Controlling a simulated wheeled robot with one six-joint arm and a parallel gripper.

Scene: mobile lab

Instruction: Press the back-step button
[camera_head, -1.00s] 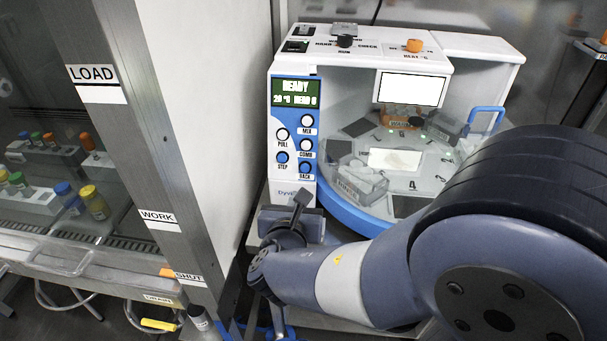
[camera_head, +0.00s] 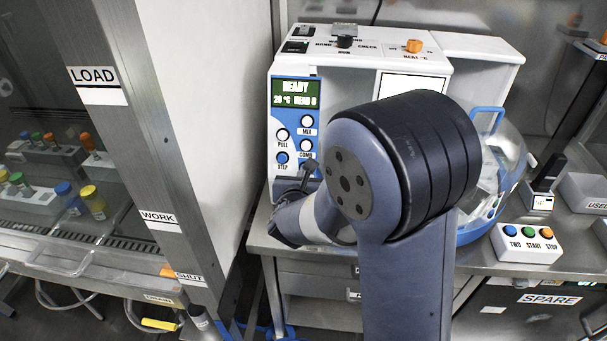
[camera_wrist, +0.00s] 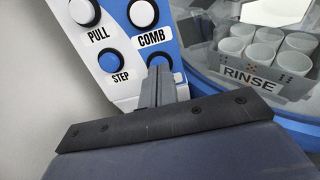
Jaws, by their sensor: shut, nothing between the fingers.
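The white machine's blue panel carries the buttons. The blue back-step button (camera_wrist: 160,61) shows only its top edge in the wrist view, behind my fingertips, and its label is hidden. My gripper (camera_wrist: 158,72) is shut and empty, with its tips in front of this button; I cannot tell whether they touch it. In the head view my gripper (camera_head: 309,166) is at the panel's lower right and covers most of that button. The blue STEP button (camera_head: 282,158) is left of it. The white COMB button (camera_head: 306,145) is just above it.
The white PULL button (camera_head: 282,134) and MIX button (camera_head: 307,121) are close by. The display (camera_head: 296,93) reads READY. A clear round cover (camera_head: 510,150) bulges at the machine's right. A control box (camera_head: 527,243) with several buttons stands on the bench.

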